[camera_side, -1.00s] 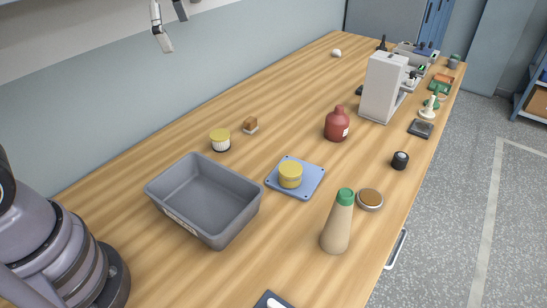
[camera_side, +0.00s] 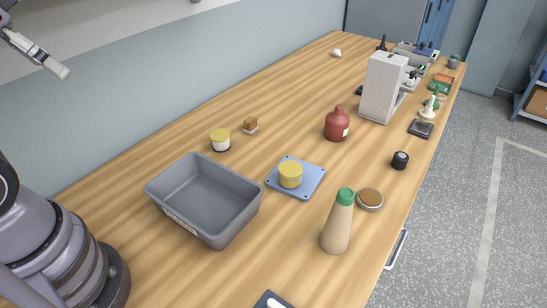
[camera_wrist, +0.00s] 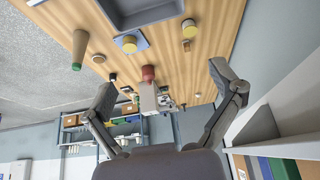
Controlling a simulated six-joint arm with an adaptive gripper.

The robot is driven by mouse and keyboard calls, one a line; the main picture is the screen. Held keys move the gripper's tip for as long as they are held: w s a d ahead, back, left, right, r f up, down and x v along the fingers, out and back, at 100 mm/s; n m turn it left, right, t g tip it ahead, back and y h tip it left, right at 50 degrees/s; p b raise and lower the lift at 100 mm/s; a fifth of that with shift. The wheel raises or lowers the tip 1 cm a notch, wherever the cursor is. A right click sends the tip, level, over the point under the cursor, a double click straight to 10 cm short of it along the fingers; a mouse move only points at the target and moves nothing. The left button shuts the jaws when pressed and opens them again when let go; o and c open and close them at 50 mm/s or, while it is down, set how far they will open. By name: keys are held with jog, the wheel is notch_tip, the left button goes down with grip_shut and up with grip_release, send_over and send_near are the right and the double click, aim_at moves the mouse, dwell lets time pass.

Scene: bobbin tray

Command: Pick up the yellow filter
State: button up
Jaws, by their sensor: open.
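Two yellow-topped round things stand on the bench, and I cannot tell for certain which is the filter. One has white ribbed sides and a yellow top (camera_side: 220,140), behind the grey bin; it also shows in the wrist view (camera_wrist: 189,28). The other is a plain yellow cylinder (camera_side: 290,174) on a blue plate (camera_side: 312,180); the wrist view shows it too (camera_wrist: 129,43). My gripper (camera_wrist: 163,78) is open and empty, its fingers wide apart. In the side view, part of it (camera_side: 45,56) shows at the upper left, high above the bench and away from both.
A grey bin (camera_side: 160,190) stands between my base and the blue plate. A brown block (camera_side: 251,124), red bottle (camera_side: 337,125), green-capped bottle (camera_side: 338,225) and round tin (camera_side: 370,199) stand around. A white device (camera_side: 383,88) is farther back. A wall borders the bench's left.

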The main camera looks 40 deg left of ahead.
dwell(0.6)
jog(key=m+g, duration=0.2)
jog(key=g, duration=0.4)
send_over(220, 134)
notch_tip(220, 134, down, 27)
notch_tip(220, 134, down, 7)
jog(key=shift+d+f, duration=0.1)
jog(key=shift+f, duration=0.05)
notch_tip(220, 134, down, 6)
jog(key=shift+f, duration=0.25)
